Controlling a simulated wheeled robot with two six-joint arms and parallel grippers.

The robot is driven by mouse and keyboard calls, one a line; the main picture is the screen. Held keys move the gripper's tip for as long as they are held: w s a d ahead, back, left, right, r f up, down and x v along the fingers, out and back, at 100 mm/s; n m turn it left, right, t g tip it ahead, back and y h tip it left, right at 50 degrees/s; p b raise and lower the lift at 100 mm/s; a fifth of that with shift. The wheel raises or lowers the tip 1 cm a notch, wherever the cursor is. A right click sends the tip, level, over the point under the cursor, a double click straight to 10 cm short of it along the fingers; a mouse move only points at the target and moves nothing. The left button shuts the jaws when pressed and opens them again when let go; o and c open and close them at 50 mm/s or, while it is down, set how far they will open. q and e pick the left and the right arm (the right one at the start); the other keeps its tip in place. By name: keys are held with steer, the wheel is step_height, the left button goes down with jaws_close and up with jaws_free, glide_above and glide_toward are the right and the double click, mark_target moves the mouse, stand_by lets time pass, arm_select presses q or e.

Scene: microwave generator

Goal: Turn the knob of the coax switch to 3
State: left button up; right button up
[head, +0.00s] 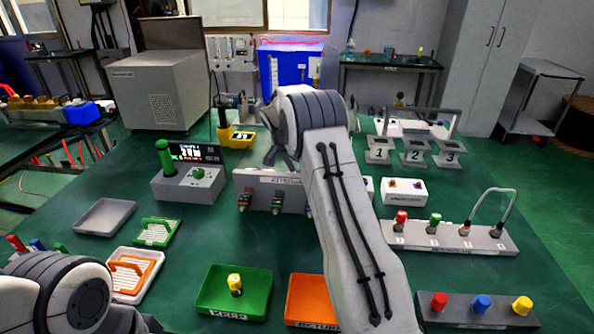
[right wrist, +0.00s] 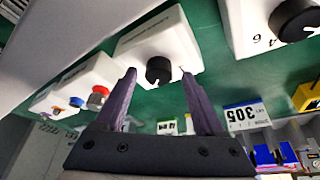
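My right gripper (right wrist: 159,77) is open in the right wrist view, one purple finger on each side of a black knob (right wrist: 159,70) on a white box (right wrist: 187,42). The knob shows between the fingertips; I cannot tell whether they touch it. A second white box (right wrist: 238,18) with a larger black knob (right wrist: 294,19) and some printed digits is at the upper right. The small lettering is unreadable, so I cannot tell which box is the coax switch. In the head view my right arm covers its own gripper and these knobs. My left gripper is outside the head view.
A white box with a red button (right wrist: 97,97) is left of the knob in the right wrist view. In the head view, a grey strip (head: 470,241) with connectors, green bin (head: 262,287), orange bin (head: 300,310) and numbered stands (head: 415,152) surround my right arm.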

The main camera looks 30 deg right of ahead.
steer(key=v, duration=1)
steer(key=shift+r, duration=0.2)
steer(key=shift+a, duration=0.15)
steer(key=s+a+r+n+y+p, duration=0.1)
steer(key=s+a+r+n+p, duration=0.2)
steer(key=a, duration=0.5)
steer(key=s+a+r+n+y, duration=0.1)
steer(key=s+a+n, duration=0.35)
steer(key=a, duration=0.25)
steer(key=s+a+r+n+y+p, duration=0.1)
steer(key=s+a+r+n+p, duration=0.15)
steer(key=s+a, duration=0.4)
steer(key=s+a+n+p, duration=0.1)
steer(key=s+a+n, duration=0.2)
steer(key=s, duration=0.5)
steer(key=s+a+n+y+p, duration=0.1)
steer(key=s+a+n, duration=0.2)
steer(key=s, duration=0.6)
steer(key=s+a+n+g+y+p, duration=0.1)
steer(key=s+a+n, duration=0.3)
steer(key=s, duration=0.5)
steer(key=shift+s+f+n+p, duration=0.25)
steer(key=shift+n+p, duration=0.15)
steer(key=shift+n, duration=0.5)
